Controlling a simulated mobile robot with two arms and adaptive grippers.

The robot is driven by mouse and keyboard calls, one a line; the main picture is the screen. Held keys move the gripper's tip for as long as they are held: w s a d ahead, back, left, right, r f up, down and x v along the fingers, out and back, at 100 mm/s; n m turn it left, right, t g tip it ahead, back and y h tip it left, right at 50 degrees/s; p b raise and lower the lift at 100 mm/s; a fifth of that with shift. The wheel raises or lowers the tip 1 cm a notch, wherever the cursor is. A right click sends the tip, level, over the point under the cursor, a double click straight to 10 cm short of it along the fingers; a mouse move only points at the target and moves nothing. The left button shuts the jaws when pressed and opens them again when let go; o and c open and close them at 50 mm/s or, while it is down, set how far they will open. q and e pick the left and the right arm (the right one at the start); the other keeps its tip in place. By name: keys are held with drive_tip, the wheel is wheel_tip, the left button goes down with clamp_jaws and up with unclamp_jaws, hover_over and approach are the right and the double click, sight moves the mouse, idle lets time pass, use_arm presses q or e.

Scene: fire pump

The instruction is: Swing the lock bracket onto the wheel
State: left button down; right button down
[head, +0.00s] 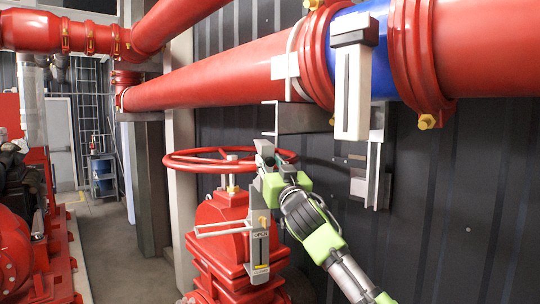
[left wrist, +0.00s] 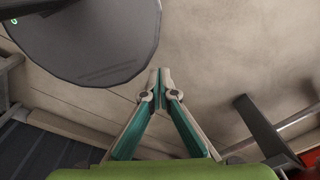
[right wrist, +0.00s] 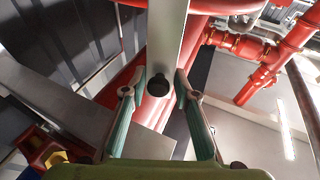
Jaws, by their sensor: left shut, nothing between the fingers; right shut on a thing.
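The red handwheel (head: 205,163) lies level on top of the red valve (head: 225,225). The lock bracket (head: 260,245), a narrow grey metal plate with a label, hangs upright at the wheel's right front side. My right gripper (head: 268,165) is shut on the bracket's upper part, close to the wheel's rim. Whether the bracket touches the rim is hidden by the gripper. My left gripper (left wrist: 159,75) is shut and empty above the floor, outside the head view.
Large red pipes (head: 215,72) with a blue section (head: 375,40) cross above the wheel. A dark corrugated wall (head: 450,190) stands behind. The floor (head: 105,240) at the left is clear.

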sight(268, 153)
drive_tip(key=shift+w+d+r+g, duration=0.1)
drive_tip(key=shift+w+r+g, duration=0.25)
drive_tip(key=shift+r, duration=0.3)
drive_tip(key=shift+w+g, duration=0.1)
drive_tip(key=shift+g, duration=0.25)
drive_tip(key=shift+w+a+r+g+h, duration=0.25)
drive_tip(key=shift+w+r+g+h, duration=0.05)
drive_tip(key=shift+w+r+g, duration=0.2)
use_arm(q)
drive_tip(key=shift+r, duration=0.75)
use_arm(e)
drive_tip(key=shift+w+a+g, duration=0.1)
drive_tip(key=shift+w+g, duration=0.1)
drive_tip(key=shift+g, duration=0.1)
